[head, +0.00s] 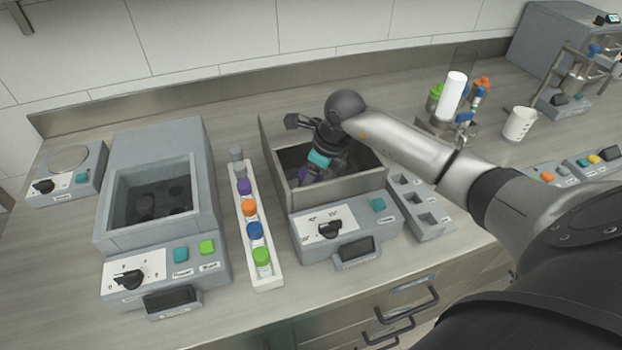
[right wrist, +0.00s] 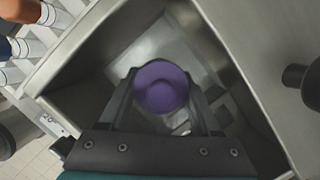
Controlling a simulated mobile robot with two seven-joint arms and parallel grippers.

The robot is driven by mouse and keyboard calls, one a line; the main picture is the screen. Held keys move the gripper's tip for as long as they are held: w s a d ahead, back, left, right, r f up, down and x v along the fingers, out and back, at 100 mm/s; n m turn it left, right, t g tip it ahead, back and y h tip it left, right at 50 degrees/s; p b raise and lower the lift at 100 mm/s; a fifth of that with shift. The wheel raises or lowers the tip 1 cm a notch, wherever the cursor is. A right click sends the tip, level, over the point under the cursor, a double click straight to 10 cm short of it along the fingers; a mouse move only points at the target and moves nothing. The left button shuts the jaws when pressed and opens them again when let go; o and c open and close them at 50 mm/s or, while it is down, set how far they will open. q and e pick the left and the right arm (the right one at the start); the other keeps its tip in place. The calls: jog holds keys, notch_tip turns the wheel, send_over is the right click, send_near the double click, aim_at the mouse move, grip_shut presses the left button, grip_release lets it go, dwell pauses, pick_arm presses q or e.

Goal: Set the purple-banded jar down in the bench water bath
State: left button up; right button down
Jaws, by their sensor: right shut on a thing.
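The purple-banded jar (right wrist: 162,88) shows in the right wrist view as a round purple top between the fingers of my right gripper (right wrist: 165,95). The gripper is shut on it. In the head view my right gripper (head: 308,172) points down inside the open metal basin of the bench water bath (head: 345,187), near its left wall. Only a bit of purple (head: 303,174) shows there; the rest of the jar is hidden. The basin walls surround the jar in the right wrist view. I cannot tell whether its base touches the floor. My left gripper is not in view.
A white rack (head: 261,268) with several coloured-capped vials stands close left of the bath. A grey unit with a dark well (head: 112,225) is further left. A sloped block with square slots (head: 416,204) adjoins the bath's right side.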

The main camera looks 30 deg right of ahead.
jog(key=shift+r, duration=0.1)
jog(key=shift+c, duration=0.4)
grip_release()
jog(key=p+v, duration=0.1)
jog(key=v, duration=1.1)
